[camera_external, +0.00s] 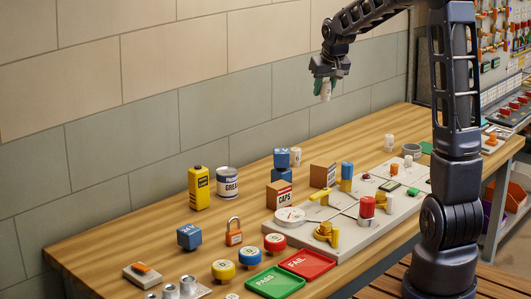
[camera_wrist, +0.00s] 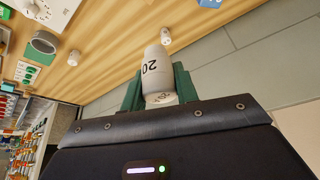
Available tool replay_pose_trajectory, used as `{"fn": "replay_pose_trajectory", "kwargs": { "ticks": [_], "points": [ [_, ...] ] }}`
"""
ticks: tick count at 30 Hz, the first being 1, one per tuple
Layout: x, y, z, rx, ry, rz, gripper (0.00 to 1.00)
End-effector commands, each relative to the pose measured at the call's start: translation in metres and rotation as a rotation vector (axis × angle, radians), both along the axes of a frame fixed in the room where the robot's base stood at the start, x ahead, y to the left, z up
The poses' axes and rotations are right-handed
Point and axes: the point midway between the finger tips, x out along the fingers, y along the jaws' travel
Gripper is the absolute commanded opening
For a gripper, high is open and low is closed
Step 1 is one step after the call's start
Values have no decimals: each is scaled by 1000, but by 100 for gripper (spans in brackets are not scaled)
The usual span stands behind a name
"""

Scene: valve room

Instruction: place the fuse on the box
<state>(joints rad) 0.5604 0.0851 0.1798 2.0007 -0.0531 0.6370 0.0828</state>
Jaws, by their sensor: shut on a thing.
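My gripper (camera_external: 326,82) is high above the back of the workbench, shut on a white cylindrical fuse (camera_external: 325,92). In the wrist view the fuse (camera_wrist: 157,68), marked "20", sits between the green fingers of my gripper (camera_wrist: 158,88). The fuse hangs clear of the bench. A brown box labelled CAPS (camera_external: 279,196) stands mid-bench, below and left of my gripper. A second brown box (camera_external: 322,175) stands just behind it to the right, its label hard to read. I cannot tell which box the task names.
Blue blocks (camera_external: 281,165) are stacked beside a white cylinder (camera_external: 296,157). A grey panel (camera_external: 343,230) with a gauge and valves lies in front. A grease can (camera_external: 227,180) and yellow bottle (camera_external: 198,188) stand left. The wall (camera_external: 230,115) rises behind; bare bench lies along the back.

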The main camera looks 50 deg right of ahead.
Motion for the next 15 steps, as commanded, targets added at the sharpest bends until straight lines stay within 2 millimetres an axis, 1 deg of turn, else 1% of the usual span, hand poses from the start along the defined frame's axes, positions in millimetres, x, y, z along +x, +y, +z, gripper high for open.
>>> {"fn": "replay_pose_trajectory", "kwargs": {
  "ticks": [5,15],
  "points": [
    [-1,0,-34,2,5,0,6],
    [0,0,-108,2,3,0,6]
  ]
}}
